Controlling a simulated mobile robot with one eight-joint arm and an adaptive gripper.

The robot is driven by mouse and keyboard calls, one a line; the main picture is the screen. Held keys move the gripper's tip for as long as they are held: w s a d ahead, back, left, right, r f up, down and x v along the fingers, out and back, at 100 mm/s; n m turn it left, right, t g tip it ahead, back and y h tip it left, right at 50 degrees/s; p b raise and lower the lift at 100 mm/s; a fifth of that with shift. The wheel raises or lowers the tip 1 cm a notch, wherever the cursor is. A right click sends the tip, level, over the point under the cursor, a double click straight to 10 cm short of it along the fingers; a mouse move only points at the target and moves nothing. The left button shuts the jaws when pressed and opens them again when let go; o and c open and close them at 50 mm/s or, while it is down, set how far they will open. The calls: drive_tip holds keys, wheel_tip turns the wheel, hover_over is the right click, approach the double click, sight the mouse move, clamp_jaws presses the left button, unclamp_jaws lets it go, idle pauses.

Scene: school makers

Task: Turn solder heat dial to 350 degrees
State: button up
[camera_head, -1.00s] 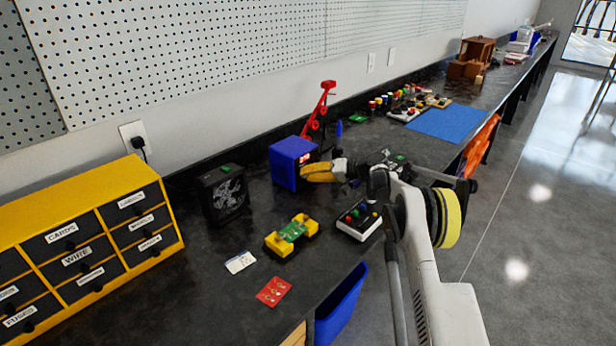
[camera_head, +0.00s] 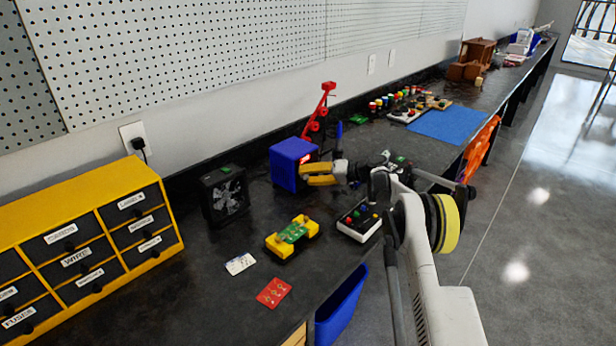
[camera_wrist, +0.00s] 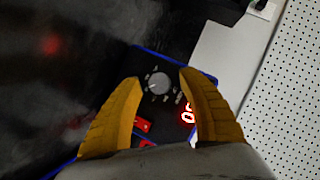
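The blue solder station (camera_head: 284,163) stands on the black bench near the wall, with its front turned to the right. In the wrist view its black front panel (camera_wrist: 152,108) carries a round grey heat dial (camera_wrist: 159,83). A lit red display (camera_wrist: 188,114) sits beside the dial, partly hidden by a finger, so its full number cannot be read. My gripper (camera_wrist: 160,84) has yellow fingers spread apart on both sides of the dial, with visible gaps. In the head view my gripper (camera_head: 312,174) is at the station's front, and the dial is hidden there.
A red stand (camera_head: 319,112) rises behind the station. A black fan (camera_head: 223,193), a yellow holder with a green board (camera_head: 291,235) and a button box (camera_head: 359,220) stand nearby. A blue mat (camera_head: 446,123) lies farther along the bench.

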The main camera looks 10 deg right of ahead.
drive_tip(key=shift+d, duration=0.15)
drive_tip(key=v, duration=1.1)
drive_tip(key=shift+s+d, duration=0.25)
drive_tip(key=shift+d, duration=0.05)
drive_tip(key=shift+r, duration=0.15)
drive_tip(key=s+a+r+g+h, duration=0.1)
drive_tip(key=s+a+r+h, duration=0.2)
drive_tip(key=s+a+r, duration=0.45)
drive_tip(key=s+a+r+g+h, duration=0.1)
drive_tip(key=s+a+r+h, duration=0.25)
drive_tip(key=s+r, duration=0.65)
drive_tip(key=s+f+h, duration=0.2)
drive_tip(key=s+f, duration=0.2)
drive_tip(key=s, duration=1.1)
drive_tip(key=s+d+f+t+h, duration=0.1)
drive_tip(key=s+f+h, duration=0.2)
drive_tip(key=s, duration=1.3)
drive_tip(key=shift+f+n+t+h, duration=0.3)
drive_tip(key=shift+f+h, duration=0.05)
drive_tip(key=shift+f, duration=0.15)
